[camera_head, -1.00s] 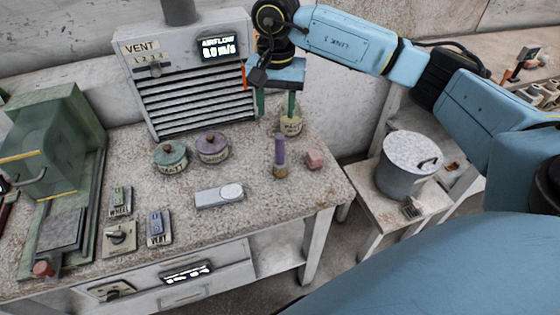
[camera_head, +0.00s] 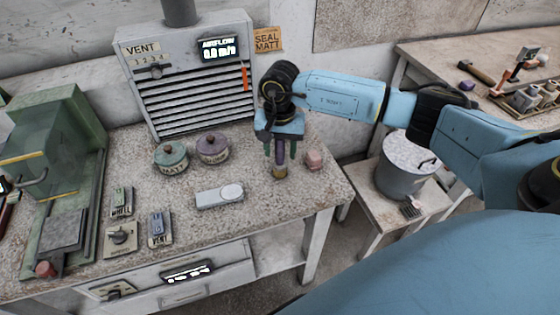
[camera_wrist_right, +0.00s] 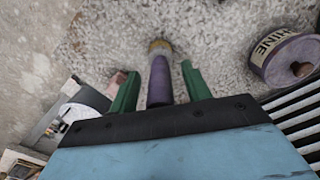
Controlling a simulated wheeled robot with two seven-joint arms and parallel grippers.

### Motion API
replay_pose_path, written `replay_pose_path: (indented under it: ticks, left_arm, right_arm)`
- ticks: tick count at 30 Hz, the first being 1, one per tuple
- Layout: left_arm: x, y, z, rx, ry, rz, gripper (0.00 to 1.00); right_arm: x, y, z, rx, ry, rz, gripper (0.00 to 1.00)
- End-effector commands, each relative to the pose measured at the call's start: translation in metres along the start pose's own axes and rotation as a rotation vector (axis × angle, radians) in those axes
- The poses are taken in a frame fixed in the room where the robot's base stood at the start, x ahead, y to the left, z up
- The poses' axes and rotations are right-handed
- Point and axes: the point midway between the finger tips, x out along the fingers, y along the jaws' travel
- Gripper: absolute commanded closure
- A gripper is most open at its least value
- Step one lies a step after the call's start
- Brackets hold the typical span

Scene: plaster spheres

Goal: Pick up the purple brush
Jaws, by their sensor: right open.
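The purple brush stands upright on the speckled worktop, its purple handle (camera_head: 280,157) up and its tan lower end (camera_head: 279,173) at the worktop. My right gripper (camera_head: 280,154) points down over it, with one green finger on each side of the handle. In the right wrist view the handle (camera_wrist_right: 160,80) lies between the two open green fingers of the right gripper (camera_wrist_right: 160,82), with a gap on both sides. My left gripper is not in view.
A pink block (camera_head: 314,160) stands close to the right of the brush. A green-lidded pot (camera_head: 171,158), a purple-lidded pot (camera_head: 212,149) and a grey device (camera_head: 219,196) lie to the left. The vent unit (camera_head: 193,90) stands behind. A lidded bucket (camera_head: 405,170) stands right, on a lower table.

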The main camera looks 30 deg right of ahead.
Motion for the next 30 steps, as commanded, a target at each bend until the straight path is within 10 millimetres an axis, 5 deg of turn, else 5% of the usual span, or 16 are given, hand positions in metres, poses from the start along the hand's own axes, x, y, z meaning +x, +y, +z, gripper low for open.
replay_pose_path:
  ticks: [7, 18, 30]
  left_arm:
    - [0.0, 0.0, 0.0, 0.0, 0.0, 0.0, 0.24]
    - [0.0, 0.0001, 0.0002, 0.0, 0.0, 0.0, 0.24]
    - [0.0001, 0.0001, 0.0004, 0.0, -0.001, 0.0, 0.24]
  right_arm:
    - [0.0023, -0.0003, 0.0001, -0.001, 0.0, -0.001, 0.52]
    - [0.002, -0.0003, 0.0001, 0.0, 0.0, -0.001, 0.99]
    - [-0.0021, -0.0006, -0.0005, 0.0, 0.001, -0.002, 1.0]
